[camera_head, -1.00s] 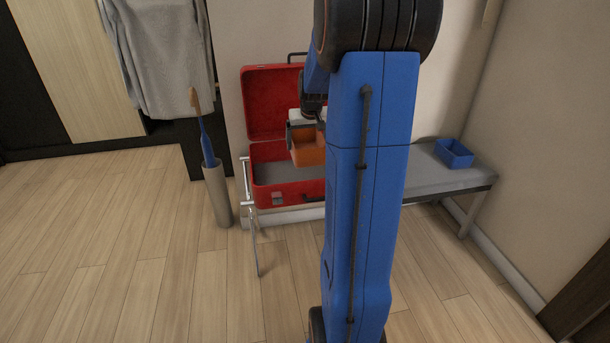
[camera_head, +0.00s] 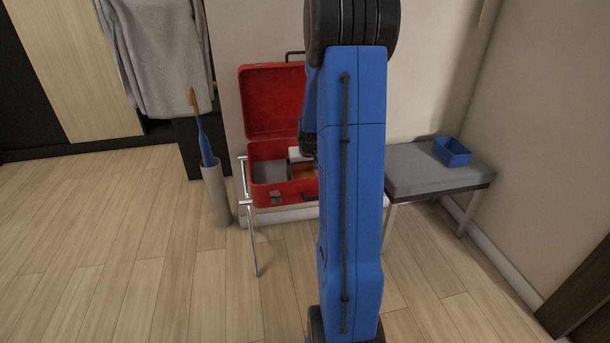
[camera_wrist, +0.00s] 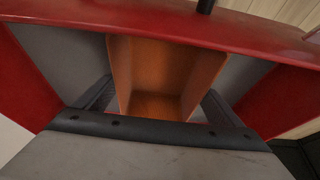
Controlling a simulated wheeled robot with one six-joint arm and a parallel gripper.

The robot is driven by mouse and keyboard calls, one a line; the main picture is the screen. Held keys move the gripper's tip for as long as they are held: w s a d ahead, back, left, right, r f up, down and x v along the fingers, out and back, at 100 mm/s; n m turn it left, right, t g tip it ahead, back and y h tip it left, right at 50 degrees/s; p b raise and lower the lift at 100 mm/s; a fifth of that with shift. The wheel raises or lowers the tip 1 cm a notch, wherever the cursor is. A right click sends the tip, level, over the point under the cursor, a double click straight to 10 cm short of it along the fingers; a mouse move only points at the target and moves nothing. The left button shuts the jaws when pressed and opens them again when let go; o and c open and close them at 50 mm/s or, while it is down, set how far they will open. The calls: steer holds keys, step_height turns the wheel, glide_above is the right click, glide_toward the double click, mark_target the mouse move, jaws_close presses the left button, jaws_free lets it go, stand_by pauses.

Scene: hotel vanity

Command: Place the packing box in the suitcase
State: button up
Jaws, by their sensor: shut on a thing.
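The open red suitcase (camera_head: 262,185) rests on a metal-framed stand, its lid raised against the wall. The orange packing box (camera_head: 302,173) is inside the right part of the suitcase opening, mostly hidden behind my arm. In the wrist view the box (camera_wrist: 165,75) is upright, open and empty, with the suitcase's red wall (camera_wrist: 150,22) just beyond it. My gripper (camera_wrist: 155,112) is shut on the box, with dark fingers on both sides of it. The grey suitcase floor shows around the box. I cannot tell whether the box touches that floor.
A grey bench (camera_head: 425,172) stands to the right with a blue open box (camera_head: 452,152) on it. A beige cylinder holder (camera_head: 216,192) with a blue-handled brush stands left of the suitcase. A grey garment (camera_head: 155,55) hangs at the back left. The wooden floor in front is clear.

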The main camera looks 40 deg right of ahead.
steer(key=shift+f, duration=0.25)
steer(key=shift+f, duration=0.15)
steer(key=o, duration=0.9)
